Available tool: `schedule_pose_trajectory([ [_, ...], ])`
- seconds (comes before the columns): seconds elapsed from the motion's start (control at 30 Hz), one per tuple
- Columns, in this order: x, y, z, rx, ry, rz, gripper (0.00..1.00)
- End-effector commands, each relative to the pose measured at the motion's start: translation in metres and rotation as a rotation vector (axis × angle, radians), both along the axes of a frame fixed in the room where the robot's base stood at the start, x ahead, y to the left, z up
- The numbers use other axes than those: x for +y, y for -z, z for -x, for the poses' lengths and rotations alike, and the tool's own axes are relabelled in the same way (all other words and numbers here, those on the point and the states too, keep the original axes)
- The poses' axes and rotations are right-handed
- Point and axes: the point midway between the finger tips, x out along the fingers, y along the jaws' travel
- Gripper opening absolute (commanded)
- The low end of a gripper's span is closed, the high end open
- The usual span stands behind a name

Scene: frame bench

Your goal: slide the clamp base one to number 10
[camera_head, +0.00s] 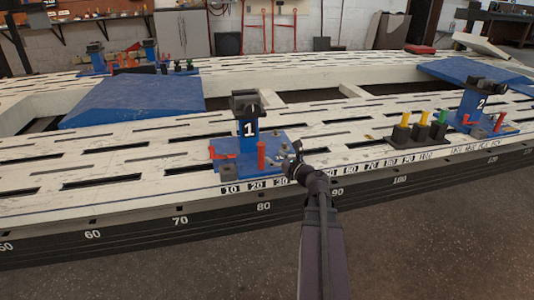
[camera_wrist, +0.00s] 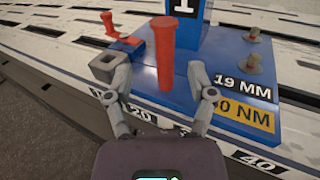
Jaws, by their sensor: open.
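Clamp base one (camera_head: 275,148) is a blue plate with an upright post marked 1 and a dark clamp head, on the white slotted bench. A red upright handle (camera_head: 261,155) stands on its front part; it also shows in the wrist view (camera_wrist: 164,60). My gripper (camera_head: 297,168) is at the base's front right corner in the head view. In the wrist view my gripper (camera_wrist: 155,85) is open, its fingers either side of the red handle; contact cannot be told. The number 10 (camera_head: 230,189) is on the bench's front edge scale, below the base's left end.
Clamp base two (camera_head: 470,118) stands at the right. A dark block with yellow and green pegs (camera_head: 417,134) sits left of it. The bench surface left of base one is clear.

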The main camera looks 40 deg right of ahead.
Motion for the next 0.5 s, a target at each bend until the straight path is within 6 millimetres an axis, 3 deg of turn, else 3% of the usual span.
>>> schedule_pose_trajectory([
  [0.2,-0.002,0.000,0.025,0.000,0.000,0.000,0.71],
  [0.5,-0.003,0.000,0.031,0.000,-0.001,0.000,0.71],
])
